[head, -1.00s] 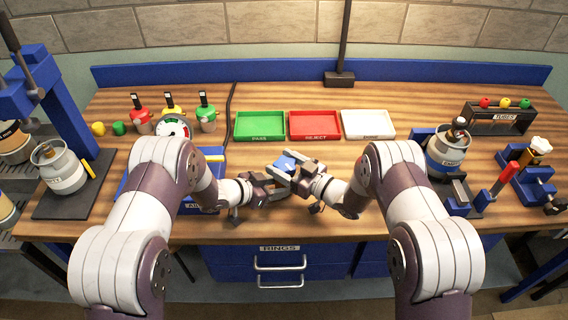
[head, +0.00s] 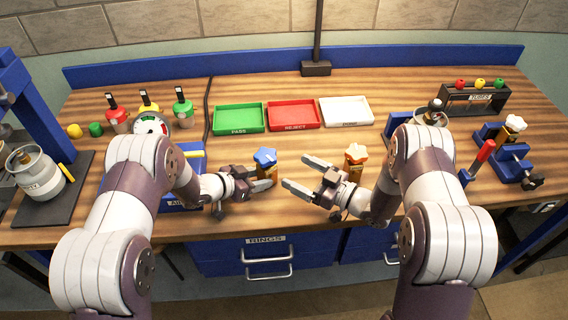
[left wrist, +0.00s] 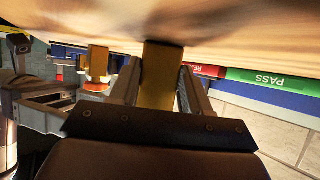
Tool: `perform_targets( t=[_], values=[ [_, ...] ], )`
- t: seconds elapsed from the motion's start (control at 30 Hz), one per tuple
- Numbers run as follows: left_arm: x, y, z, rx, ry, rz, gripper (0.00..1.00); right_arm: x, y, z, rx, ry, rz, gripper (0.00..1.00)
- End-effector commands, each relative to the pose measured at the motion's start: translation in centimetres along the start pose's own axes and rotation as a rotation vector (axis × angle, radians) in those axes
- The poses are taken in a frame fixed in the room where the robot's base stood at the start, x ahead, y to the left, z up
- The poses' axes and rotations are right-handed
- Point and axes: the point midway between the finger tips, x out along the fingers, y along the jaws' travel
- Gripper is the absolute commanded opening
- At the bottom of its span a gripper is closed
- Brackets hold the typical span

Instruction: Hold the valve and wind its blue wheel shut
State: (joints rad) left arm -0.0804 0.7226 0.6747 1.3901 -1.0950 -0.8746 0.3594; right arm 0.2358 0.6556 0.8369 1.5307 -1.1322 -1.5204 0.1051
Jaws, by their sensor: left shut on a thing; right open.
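The valve has a blue wheel (head: 265,156) on top of a brass body (head: 267,173) and looks upright near the front of the bench. My left gripper (head: 264,183) is shut on the brass body below the wheel. In the left wrist view, the body (left wrist: 160,75) lies between the two fingers. Whether its foot touches the bench is unclear. My right gripper (head: 298,176) is open and empty, just right of the valve and apart from the blue wheel.
Another brass valve with a whitish wheel (head: 356,153) stands behind my right gripper. Green (head: 239,130), red (head: 294,126) and white (head: 346,122) trays lie farther back. A blue vise (head: 520,165) stands at the right.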

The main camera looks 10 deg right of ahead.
Motion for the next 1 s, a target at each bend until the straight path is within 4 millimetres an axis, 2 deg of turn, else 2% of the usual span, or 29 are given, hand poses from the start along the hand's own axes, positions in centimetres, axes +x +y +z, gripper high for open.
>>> perform_targets(
  t=[0.1,0.4,0.43,0.5,0.83,0.93,1.0],
  values=[
    [0.0,0.0,-0.1,0.001,0.001,0.0,0.3,-0.6,0.0,0.0,0.0,0.0,0.001,0.88],
    [0.0,0.0,-0.1,0.001,0.001,0.0,0.3,-0.6,0.0,0.0,-0.001,0.001,0.0,0.88],
    [0.0,0.0,-0.1,0.001,0.001,-0.001,0.53,-0.6,0.0,0.0,-0.001,0.001,0.0,0.88],
    [0.0,0.0,-0.1,0.001,0.001,0.0,0.76,-0.6,0.0,0.0,-0.001,0.001,0.0,0.88],
    [-0.4,-0.1,-0.1,0.0,0.001,-0.001,0.77,-0.6,0.0,0.0,-0.001,0.001,0.0,0.88],
    [-2.0,-0.2,-0.1,-0.001,0.0,-0.004,0.77,-0.6,0.0,0.0,-0.001,0.001,0.0,0.88],
    [-3.9,-0.2,-0.1,-0.001,0.001,-0.005,0.77,-0.6,0.0,0.0,-0.001,0.001,0.0,0.88]
  ],
)
